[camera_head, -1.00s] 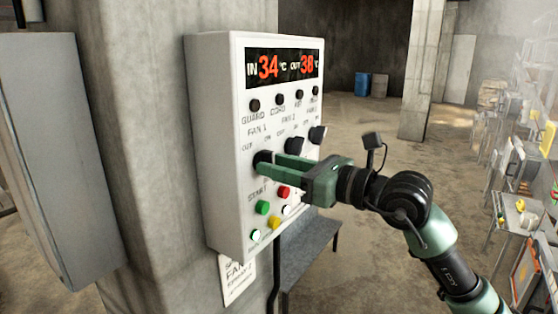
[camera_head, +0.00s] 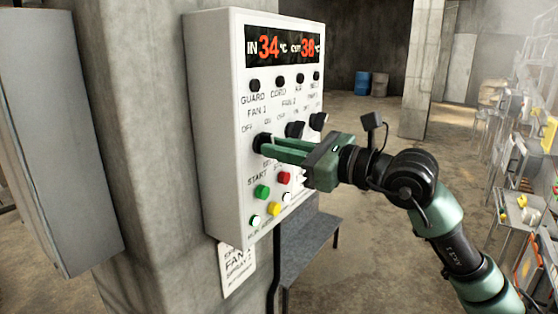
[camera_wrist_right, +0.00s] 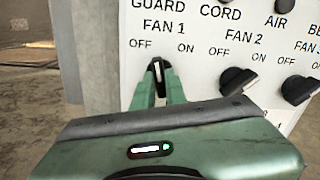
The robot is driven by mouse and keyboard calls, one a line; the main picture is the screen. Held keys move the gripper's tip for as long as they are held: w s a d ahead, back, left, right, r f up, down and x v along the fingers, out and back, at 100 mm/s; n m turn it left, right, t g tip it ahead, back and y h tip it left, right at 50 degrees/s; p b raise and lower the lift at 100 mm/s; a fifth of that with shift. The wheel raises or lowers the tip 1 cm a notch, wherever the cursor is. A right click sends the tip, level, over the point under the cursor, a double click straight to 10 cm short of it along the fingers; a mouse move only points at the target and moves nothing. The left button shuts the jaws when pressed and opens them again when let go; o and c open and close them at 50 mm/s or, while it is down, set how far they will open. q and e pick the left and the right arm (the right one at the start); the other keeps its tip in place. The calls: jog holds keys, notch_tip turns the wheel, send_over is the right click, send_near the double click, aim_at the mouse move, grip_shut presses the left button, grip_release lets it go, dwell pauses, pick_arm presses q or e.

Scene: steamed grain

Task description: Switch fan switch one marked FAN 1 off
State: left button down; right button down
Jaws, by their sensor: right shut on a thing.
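The FAN 1 switch is a black rotary knob (camera_head: 261,142) on the white control panel (camera_head: 219,140), below the OFF and ON labels. My right gripper (camera_head: 268,146) is shut on this knob, its green fingers reaching it from the right. In the right wrist view the FAN 1 knob (camera_wrist_right: 158,73) stands between the fingertips (camera_wrist_right: 160,84). Its white mark points nearly straight up, between OFF on the left and ON on the right. The fingers hide much of the knob in the head view. My left gripper is not in view.
The FAN 2 knob (camera_head: 295,129) and another black knob (camera_head: 318,121) are close beside it on the right. Green (camera_head: 262,191) and red (camera_head: 285,178) buttons sit below. The display (camera_head: 283,46) reads IN 34, OUT 38. A grey cabinet (camera_head: 60,140) stands left.

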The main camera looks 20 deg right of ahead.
jog(key=shift+n+b, duration=2.3)
jog(key=shift+n, duration=0.2)
jog(key=c, duration=1.4)
grip_release()
jog(key=shift+c, duration=0.2)
jog(key=shift+d, duration=0.1)
